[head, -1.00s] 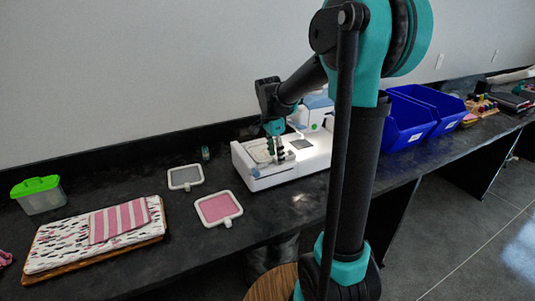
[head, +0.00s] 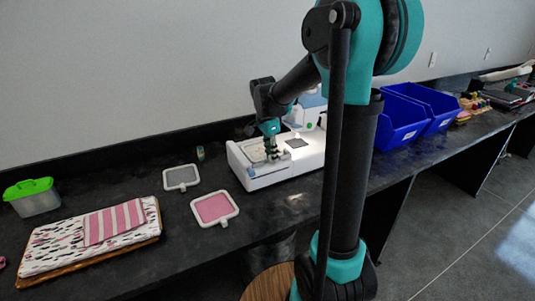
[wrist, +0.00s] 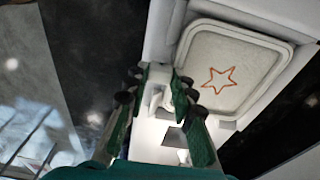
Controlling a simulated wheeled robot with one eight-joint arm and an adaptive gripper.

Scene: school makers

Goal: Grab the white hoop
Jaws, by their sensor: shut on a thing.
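The white hoop (wrist: 183,50) is a rounded square frame holding pale fabric with an orange star stitched on it. It lies on the white embroidery machine (head: 290,165), on the left part of its bed in the head view. My gripper (wrist: 162,78) is at the hoop's edge, with its two green and black fingers shut on a small white tab beside the frame. In the head view my gripper (head: 270,148) points down over the machine and partly hides the hoop.
A grey-filled hoop (head: 181,178) and a pink-filled hoop (head: 214,208) lie left of the machine on the black counter (head: 175,242). Folded fabrics (head: 60,248) and a green-lidded box (head: 34,200) are further left. Blue bins (head: 405,135) stand right of the machine.

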